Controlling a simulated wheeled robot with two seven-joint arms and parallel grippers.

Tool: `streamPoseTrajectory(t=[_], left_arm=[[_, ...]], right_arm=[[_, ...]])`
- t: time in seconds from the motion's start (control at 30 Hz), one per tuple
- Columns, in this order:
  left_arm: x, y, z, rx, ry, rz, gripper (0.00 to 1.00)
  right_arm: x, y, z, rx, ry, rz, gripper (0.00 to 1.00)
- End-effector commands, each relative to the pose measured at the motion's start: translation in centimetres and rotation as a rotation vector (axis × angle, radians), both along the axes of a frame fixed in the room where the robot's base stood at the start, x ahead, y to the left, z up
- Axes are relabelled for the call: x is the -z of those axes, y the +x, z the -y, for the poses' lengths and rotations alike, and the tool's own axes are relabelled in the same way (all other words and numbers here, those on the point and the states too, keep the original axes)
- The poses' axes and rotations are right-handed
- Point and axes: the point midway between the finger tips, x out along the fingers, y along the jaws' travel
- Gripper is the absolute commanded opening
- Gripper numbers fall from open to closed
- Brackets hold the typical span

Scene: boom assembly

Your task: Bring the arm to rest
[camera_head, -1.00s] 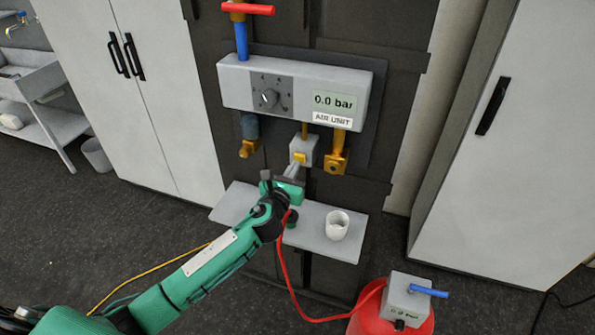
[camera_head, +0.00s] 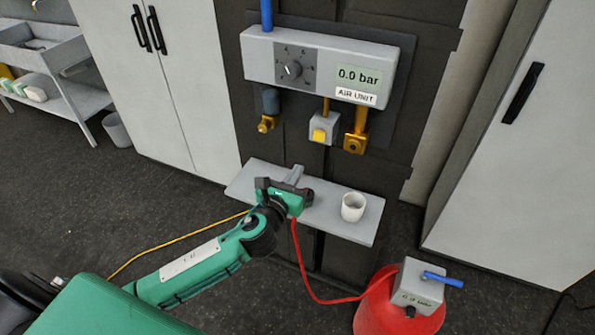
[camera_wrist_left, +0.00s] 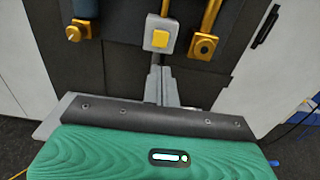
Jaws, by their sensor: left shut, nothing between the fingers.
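My left arm is green and comes in from the lower left in the head view. Its gripper (camera_head: 295,173) is shut and empty, over the grey shelf (camera_head: 340,222) and below the air unit (camera_head: 325,65). In the left wrist view the closed fingers (camera_wrist_left: 160,85) point at the grey box with the yellow button (camera_wrist_left: 160,39). That button box also shows in the head view (camera_head: 320,134), apart from the fingers. My right gripper is not in view.
A white cup (camera_head: 353,206) stands on the shelf, to the right of my gripper. A red tank (camera_head: 385,312) with a grey gauge box and blue lever stands at the lower right, with a red hose running from it. White cabinets (camera_head: 185,90) stand at left and right.

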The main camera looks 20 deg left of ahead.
Motion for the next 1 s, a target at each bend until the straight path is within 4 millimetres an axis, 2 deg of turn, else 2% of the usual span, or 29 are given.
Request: streamPoseTrajectory(t=[0.37,0.47,0.57,0.67,0.7,0.77,0.8,0.87,0.9,0.97,1.0], left_arm=[[0.0,0.0,0.0,0.000,-0.001,-0.001,0.00],[1.2,0.2,-0.2,-0.006,-0.032,-0.024,0.00],[5.1,0.7,-1.0,-0.030,-0.133,-0.101,0.00],[11.6,1.0,-2.4,-0.084,-0.314,-0.222,0.00],[14.6,0.8,-3.0,-0.115,-0.403,-0.276,0.00],[19.2,0.1,-4.0,-0.173,-0.539,-0.352,0.00],[22.2,-0.6,-4.6,-0.216,-0.628,-0.400,0.00],[26.5,-1.9,-5.4,-0.287,-0.764,-0.464,0.00],[29.4,-3.0,-5.8,-0.340,-0.852,-0.504,0.00],[33.5,-5.0,-6.5,-0.426,-0.985,-0.557,0.00],[36.2,-6.5,-6.9,-0.486,-1.072,-0.588,0.00]], right_arm=[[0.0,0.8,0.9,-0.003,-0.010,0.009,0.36],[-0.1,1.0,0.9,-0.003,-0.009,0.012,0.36],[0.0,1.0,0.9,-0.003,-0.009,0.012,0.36],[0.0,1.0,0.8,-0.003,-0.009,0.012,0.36],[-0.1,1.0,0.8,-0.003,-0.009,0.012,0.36],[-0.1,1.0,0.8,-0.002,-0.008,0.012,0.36],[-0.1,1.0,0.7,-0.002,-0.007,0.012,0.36],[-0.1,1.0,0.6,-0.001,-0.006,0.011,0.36],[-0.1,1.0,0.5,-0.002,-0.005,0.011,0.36],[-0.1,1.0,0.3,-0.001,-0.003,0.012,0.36],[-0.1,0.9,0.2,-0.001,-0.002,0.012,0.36]])
